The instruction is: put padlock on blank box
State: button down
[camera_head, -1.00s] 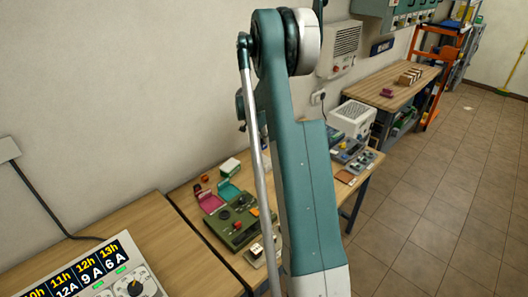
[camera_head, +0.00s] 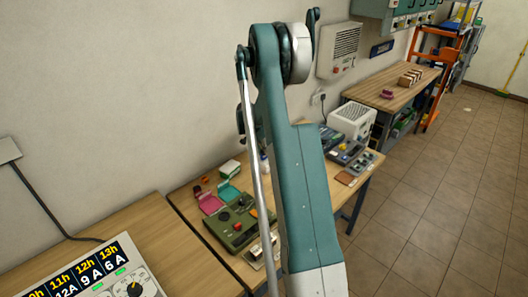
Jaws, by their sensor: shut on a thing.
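My gripper is not in view; my teal arm rises across the middle of the picture and hides part of the bench behind it. I cannot make out a padlock. I cannot tell which thing is the blank box. On the middle bench (camera_head: 222,262) stands a dark green control unit (camera_head: 240,222) with red and black knobs. A pink tray-like piece (camera_head: 210,204) and a teal one (camera_head: 229,193) lie behind it. A small white and green box (camera_head: 230,169) and a small orange-red piece (camera_head: 205,180) sit near the wall.
A panel with a lit display (camera_head: 90,272) stands on the near-left bench. Right of my arm are a white vented unit (camera_head: 351,119) and a grey control box (camera_head: 350,153). A farther bench (camera_head: 375,90) holds brown blocks (camera_head: 410,78). The tiled floor at right is clear.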

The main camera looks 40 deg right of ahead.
jog(key=shift+f, duration=0.25)
jog(key=shift+f, duration=0.15)
jog(key=c, duration=2.4)
grip_release()
jog(key=shift+o, duration=0.2)
jog(key=shift+r, duration=0.25)
jog(key=v, duration=1.2)
jog(key=shift+a, duration=0.1)
